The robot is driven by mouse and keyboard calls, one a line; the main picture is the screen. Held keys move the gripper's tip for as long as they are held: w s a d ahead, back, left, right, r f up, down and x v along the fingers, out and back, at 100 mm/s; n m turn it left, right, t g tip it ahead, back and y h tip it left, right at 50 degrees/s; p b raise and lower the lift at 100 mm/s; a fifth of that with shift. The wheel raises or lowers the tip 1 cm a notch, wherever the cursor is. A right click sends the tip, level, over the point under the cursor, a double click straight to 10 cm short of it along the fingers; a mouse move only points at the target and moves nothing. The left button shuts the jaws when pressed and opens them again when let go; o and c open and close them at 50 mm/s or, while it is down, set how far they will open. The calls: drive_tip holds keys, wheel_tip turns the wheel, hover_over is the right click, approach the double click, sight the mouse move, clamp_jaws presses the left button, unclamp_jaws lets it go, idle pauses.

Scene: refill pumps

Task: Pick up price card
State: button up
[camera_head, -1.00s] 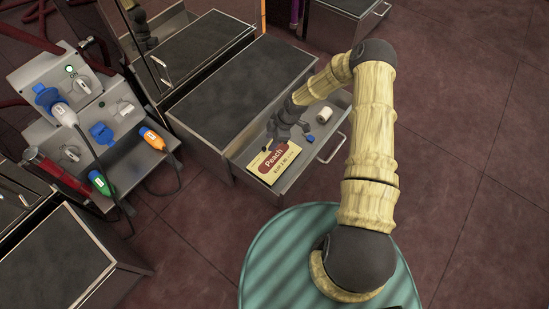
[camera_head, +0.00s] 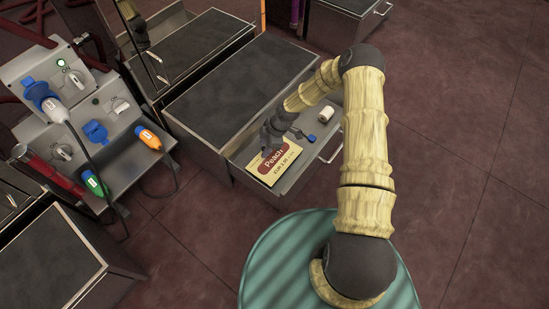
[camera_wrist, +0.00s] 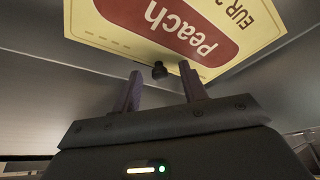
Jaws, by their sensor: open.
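The price card (camera_head: 273,168) is pale yellow with a red oval label reading "Peach" and a EUR price below. It lies in the open drawer (camera_head: 296,179), towards its left end. The card also shows at the top of the wrist view (camera_wrist: 236,38), upside down and partly cut off by the frame. My gripper (camera_head: 270,143) is at the card's far edge, inside the drawer.
A white cylinder (camera_head: 327,115) and a small blue item (camera_head: 311,138) lie in the same drawer, right of my gripper. The drawer walls are close around. A grey pump unit (camera_head: 100,130) with coloured nozzles stands at left. The floor at right is clear.

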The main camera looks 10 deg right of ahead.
drive_tip(key=c, duration=0.9)
drive_tip(key=shift+r, duration=0.15)
drive_tip(key=shift+r+p, duration=0.55)
drive_tip(key=shift+p, duration=0.25)
drive_tip(key=d+p, duration=0.2)
drive_tip(key=d, duration=0.2)
drive_tip(key=shift+r+p, duration=0.15)
drive_tip(key=shift+p, duration=0.25)
wheel_tip(320, 180, up, 13)
drive_tip(key=p, duration=0.6)
drive_tip(key=shift+r, duration=0.15)
drive_tip(key=shift+r+p, duration=0.1)
drive_tip(key=shift+p, duration=0.25)
